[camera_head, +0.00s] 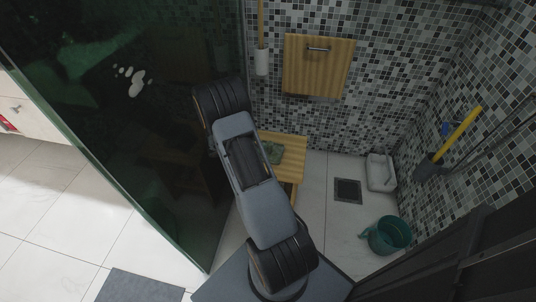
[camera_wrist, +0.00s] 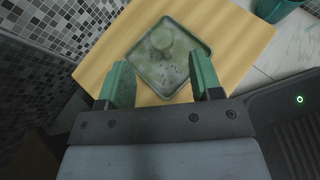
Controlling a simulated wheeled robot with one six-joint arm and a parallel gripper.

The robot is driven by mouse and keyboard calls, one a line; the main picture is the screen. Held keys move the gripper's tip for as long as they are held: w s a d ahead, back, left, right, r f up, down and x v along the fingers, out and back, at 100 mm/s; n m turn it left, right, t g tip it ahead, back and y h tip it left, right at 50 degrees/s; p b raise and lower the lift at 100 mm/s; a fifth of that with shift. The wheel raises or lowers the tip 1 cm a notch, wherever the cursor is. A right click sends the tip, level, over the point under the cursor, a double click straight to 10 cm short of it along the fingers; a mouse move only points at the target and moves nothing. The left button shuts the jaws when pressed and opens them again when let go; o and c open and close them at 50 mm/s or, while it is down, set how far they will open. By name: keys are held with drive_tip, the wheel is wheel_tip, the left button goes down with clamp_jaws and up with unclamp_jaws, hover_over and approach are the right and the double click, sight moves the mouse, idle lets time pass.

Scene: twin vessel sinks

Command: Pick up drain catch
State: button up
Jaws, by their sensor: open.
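In the wrist view, a square grey-green tray (camera_wrist: 139,52) lies on a wooden stool top (camera_wrist: 235,30). A round, pale green, shallow piece (camera_wrist: 163,40) sits in its far half and may be the drain catch, but I cannot be sure. Small dark spots show in the tray nearer to me. My gripper (camera_wrist: 159,62) is open, its two green fingers apart on either side of the tray's near part, with nothing between them. I cannot tell its height above the tray. The tray (camera_head: 274,152) shows partly behind my arm in the head view, where my gripper is hidden.
A dark square floor drain (camera_head: 347,190) lies right of the stool (camera_head: 294,148). A teal bucket (camera_head: 388,235) and a white container (camera_head: 380,172) stand near the right wall. A dark glass panel (camera_head: 150,110) is on the left. A wooden board (camera_head: 318,66) hangs on the mosaic wall.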

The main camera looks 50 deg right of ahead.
sight(269, 143)
drive_tip(key=b+x, duration=0.2)
drive_tip(key=x, duration=0.3)
drive_tip(key=shift+s+d+f, duration=0.1)
drive_tip(key=shift+d+f, duration=0.15)
drive_tip(key=shift+f, duration=0.1)
drive_tip(key=shift+s+d, duration=0.1)
drive_tip(key=shift+d, duration=0.15)
drive_tip(key=shift+c, duration=0.4)
clamp_jaws()
